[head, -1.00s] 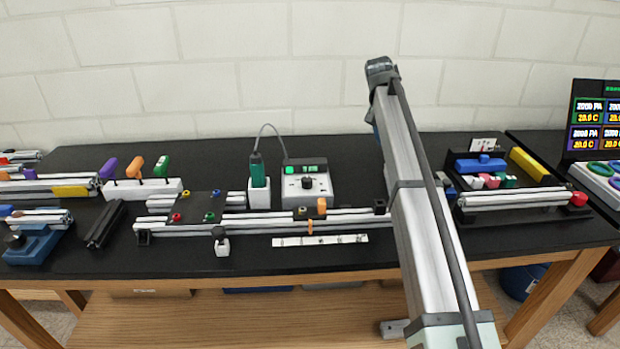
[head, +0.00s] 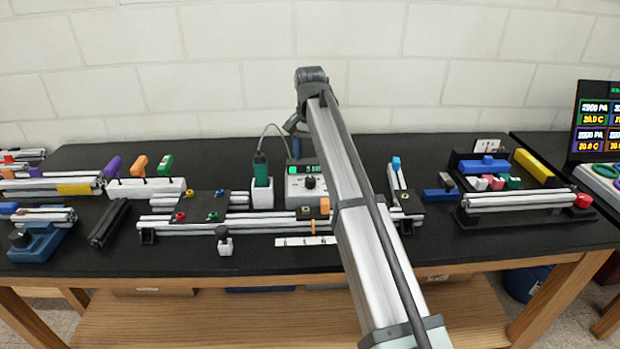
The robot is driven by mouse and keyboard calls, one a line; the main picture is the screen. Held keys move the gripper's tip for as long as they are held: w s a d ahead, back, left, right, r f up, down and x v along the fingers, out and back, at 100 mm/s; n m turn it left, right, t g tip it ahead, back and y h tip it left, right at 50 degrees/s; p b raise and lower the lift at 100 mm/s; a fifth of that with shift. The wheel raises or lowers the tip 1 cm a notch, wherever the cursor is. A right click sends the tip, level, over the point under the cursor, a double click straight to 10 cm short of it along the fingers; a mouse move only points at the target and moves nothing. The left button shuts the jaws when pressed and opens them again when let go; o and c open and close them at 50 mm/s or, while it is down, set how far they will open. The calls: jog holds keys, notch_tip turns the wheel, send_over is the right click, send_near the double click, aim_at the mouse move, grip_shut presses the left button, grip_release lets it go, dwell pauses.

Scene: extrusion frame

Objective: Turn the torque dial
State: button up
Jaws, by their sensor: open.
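The torque dial appears to be the black round knob (head: 310,182) on the front of a white control box (head: 296,190). The box has a small green-lit display (head: 306,169) above the knob. My gripper (head: 296,146) is at the back of the box, above the display and apart from the knob. It is small and mostly hidden behind my arm; its fingertips are hard to make out. Nothing shows held in it. My arm also covers the right edge of the box.
A green screwdriver-like tool (head: 261,168) stands in a white holder (head: 262,194) left of the box, with a cable looping up. An aluminium extrusion frame (head: 190,222) lies in front. A black tray with coloured parts (head: 525,208) is at right. The bench behind the box is clear.

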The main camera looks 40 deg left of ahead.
aim_at(310, 179)
notch_tip(310, 179, down, 8)
jog(key=shift+f, duration=0.1)
dwell(0.4)
jog(key=shift+c, duration=0.4)
jog(key=c, duration=1)
jog(key=shift+o, duration=0.2)
